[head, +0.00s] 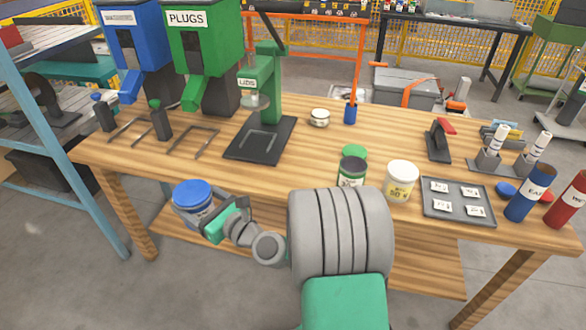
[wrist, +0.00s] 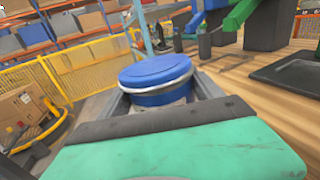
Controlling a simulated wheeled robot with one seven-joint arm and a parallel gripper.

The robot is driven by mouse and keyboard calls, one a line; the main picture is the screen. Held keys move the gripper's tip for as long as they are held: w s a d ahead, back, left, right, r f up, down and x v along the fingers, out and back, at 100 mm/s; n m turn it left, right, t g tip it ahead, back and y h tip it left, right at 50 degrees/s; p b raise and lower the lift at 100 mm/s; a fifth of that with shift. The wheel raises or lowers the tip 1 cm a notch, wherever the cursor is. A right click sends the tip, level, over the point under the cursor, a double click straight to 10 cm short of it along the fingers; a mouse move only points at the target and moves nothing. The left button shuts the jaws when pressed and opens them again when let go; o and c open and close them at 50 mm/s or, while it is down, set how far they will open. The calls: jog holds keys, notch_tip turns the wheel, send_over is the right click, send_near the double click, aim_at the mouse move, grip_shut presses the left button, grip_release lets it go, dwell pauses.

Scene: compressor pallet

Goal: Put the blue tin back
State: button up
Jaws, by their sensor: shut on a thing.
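The blue tin (head: 193,195) has a blue lid and a pale label band. My gripper (head: 207,218) is shut on it and holds it upright in front of the wooden bench's front edge, at the left in the head view. In the wrist view the tin (wrist: 156,78) sits between the two grey jaws (wrist: 160,98), its lid facing up. Its lower part is hidden behind my gripper. I cannot tell its exact height against the bench top.
On the bench (head: 290,165) stand a green tin (head: 351,170), a cream tin (head: 401,180), a grey tray (head: 457,201) with small labelled packets, and a green press (head: 266,110). Blue (head: 135,45) and green (head: 195,50) dispensers stand behind two metal brackets (head: 195,140).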

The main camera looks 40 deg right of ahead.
jog(key=s+d+r+m+h+p, duration=0.1)
jog(key=s+d+r+m+h, duration=0.2)
jog(key=d, duration=0.7)
jog(key=s+d+r+m+h+p, duration=0.15)
jog(key=s+d+h, duration=0.3)
jog(key=d, duration=0.45)
jog(key=s+d+r+m+h, duration=0.25)
jog(key=s+d, duration=0.25)
jog(key=d, duration=0.5)
jog(key=shift+n, duration=0.3)
jog(key=w+d+f, duration=0.2)
jog(key=w+f, duration=0.1)
jog(key=w, duration=0.1)
jog(key=w+d+f+b, duration=0.1)
jog(key=w+d+f, duration=0.1)
jog(key=w+f, duration=0.1)
jog(key=w+d+f+b, duration=0.1)
jog(key=w+d+f, duration=0.1)
jog(key=w+f, duration=0.2)
jog(key=shift+x, duration=0.8)
jog(key=shift+d+f+b, duration=0.1)
jog(key=shift+f+b, duration=0.3)
jog(key=shift+f, duration=0.9)
jog(key=shift+f, duration=0.2)
jog(key=o, duration=2.1)
